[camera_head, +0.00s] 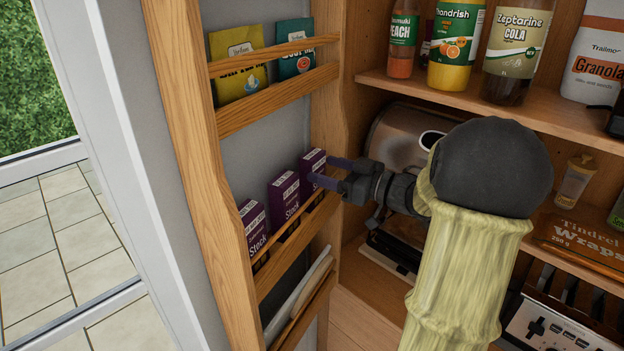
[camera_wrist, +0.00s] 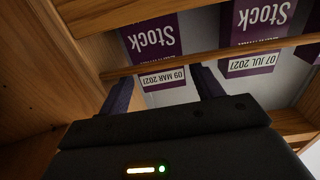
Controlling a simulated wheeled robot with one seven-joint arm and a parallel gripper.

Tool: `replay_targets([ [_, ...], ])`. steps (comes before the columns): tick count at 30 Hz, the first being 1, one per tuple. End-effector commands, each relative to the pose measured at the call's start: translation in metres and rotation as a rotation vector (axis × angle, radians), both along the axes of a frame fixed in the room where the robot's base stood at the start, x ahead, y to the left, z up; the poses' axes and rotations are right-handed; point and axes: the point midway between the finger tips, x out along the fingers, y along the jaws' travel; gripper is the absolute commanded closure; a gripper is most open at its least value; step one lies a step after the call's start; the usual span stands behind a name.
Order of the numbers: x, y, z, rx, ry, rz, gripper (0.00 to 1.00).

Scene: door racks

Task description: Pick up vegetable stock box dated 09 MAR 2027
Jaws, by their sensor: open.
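Purple stock boxes stand in a row in the middle tier of the door rack. The box marked 09 MAR 2027 (camera_wrist: 158,42) appears upside down in the wrist view, with a wooden rail across its front. It appears to be the rightmost box (camera_head: 312,161) in the head view, beside the rack's right post. My gripper (camera_head: 321,170) is open in front of it. In the wrist view my gripper's fingers (camera_wrist: 163,84) are spread to either side of the date label, with nothing held. I cannot tell whether they touch the box.
A box marked 07 JUL 2027 (camera_wrist: 255,35) stands next to it, with a gap between. Another purple box (camera_head: 252,225) is further left. The rack's rails and wooden post (camera_head: 327,110) are close to my fingers. Shelves with bottles (camera_head: 452,45) are at right.

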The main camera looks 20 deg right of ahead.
Motion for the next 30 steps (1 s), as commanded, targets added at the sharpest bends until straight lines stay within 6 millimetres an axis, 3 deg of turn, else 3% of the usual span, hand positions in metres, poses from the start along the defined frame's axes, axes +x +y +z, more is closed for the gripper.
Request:
replay_targets([
  [10, 0.034, 0.025, 0.003, 0.002, 0.001, 0.001, 0.35],
  [26, 0.035, 0.024, 0.001, 0.0, 0.0, -0.003, 0.35],
  [27, 0.035, 0.024, 0.002, 0.0, 0.0, -0.003, 0.36],
  [30, 0.035, 0.024, 0.001, 0.0, 0.0, -0.004, 0.56],
])
